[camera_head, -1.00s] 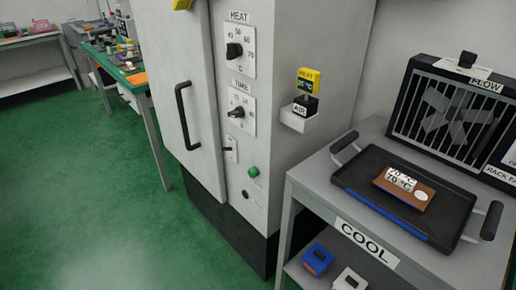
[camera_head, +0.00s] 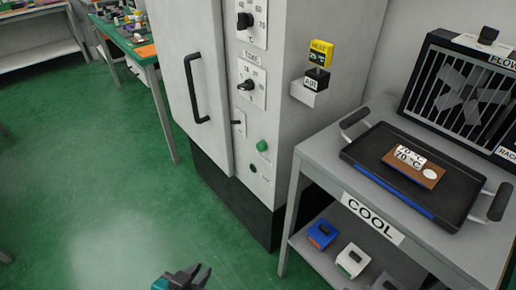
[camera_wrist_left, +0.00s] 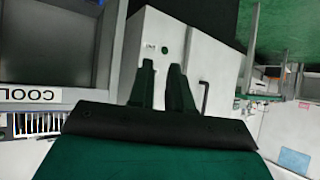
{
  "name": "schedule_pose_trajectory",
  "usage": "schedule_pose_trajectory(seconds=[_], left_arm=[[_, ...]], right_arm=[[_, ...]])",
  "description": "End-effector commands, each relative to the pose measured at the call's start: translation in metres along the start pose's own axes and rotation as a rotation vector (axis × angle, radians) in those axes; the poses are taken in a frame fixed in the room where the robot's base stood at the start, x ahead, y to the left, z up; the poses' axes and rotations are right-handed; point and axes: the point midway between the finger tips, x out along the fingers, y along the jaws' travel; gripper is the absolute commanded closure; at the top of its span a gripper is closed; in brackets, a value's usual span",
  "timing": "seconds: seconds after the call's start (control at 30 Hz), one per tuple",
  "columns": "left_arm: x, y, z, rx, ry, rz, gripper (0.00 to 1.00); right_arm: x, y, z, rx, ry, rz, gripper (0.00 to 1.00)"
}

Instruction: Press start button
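A tall light-grey cabinet (camera_head: 217,130) stands in the middle of the head view. A round green button (camera_head: 262,146) is low on its front panel, with a smaller dark green round part (camera_head: 252,168) below it. Which one is labelled start is too small to read. My left gripper (camera_head: 199,270) is at the bottom edge of the head view, in front of and below the panel, touching nothing. In the left wrist view its two fingers (camera_wrist_left: 162,66) are apart with nothing between them, and the cabinet (camera_wrist_left: 205,45) shows beyond. My right gripper is not in view.
The cabinet has a black door handle (camera_head: 191,90), and HEAT and TIME knobs sit above the buttons. At right, a grey table (camera_head: 314,156) marked COOL bears a black tray (camera_head: 361,150). Boxes sit on its lower shelf. Green floor (camera_head: 85,185) is clear at left.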

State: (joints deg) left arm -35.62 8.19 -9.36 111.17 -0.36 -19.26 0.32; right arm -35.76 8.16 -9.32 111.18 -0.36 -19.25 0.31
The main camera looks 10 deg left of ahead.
Motion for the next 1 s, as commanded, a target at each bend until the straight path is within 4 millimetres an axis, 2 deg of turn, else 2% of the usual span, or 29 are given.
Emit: schedule_pose_trajectory(seconds=[0.03, 0.2, 1.0], left_arm=[[-0.0003, 0.0002, 0.0006, 0.0, -0.001, 0.0, 0.86], [-0.0011, 0.0005, 0.0021, 0.0, -0.004, 0.001, 1.0], [-0.0014, 0.0003, 0.0025, 0.0, -0.005, 0.0, 1.0]], right_arm=[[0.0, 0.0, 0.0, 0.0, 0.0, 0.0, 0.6], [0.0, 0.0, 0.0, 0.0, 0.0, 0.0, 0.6], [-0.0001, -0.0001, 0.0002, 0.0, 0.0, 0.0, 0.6]])
